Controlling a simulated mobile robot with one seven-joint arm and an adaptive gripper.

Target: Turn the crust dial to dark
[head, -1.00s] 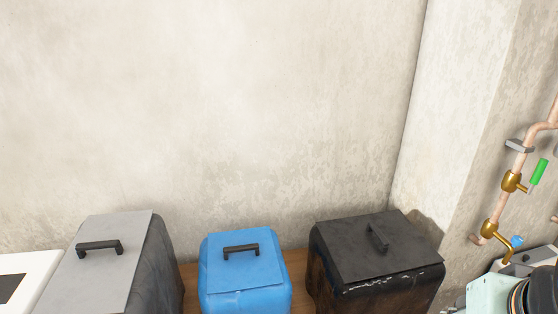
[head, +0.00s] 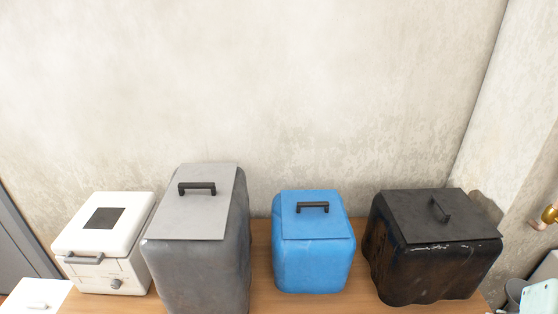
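A white box-shaped appliance (head: 132,211), which looks like a bread maker, stands at the left end of the wooden surface in the head view. It has a dark square window (head: 101,218) on its lid and a grey bar handle (head: 84,258) at the front. A small round grey dial (head: 115,283) sits low on its front face. The dial's markings are too small to read, so I cannot tell its setting. My gripper is not in view.
On the wooden surface (head: 262,270) stand a grey lidded bin (head: 195,270), a blue lidded bin (head: 312,262) and a black lidded bin (head: 425,268). A white panel (head: 38,294) is at lower left.

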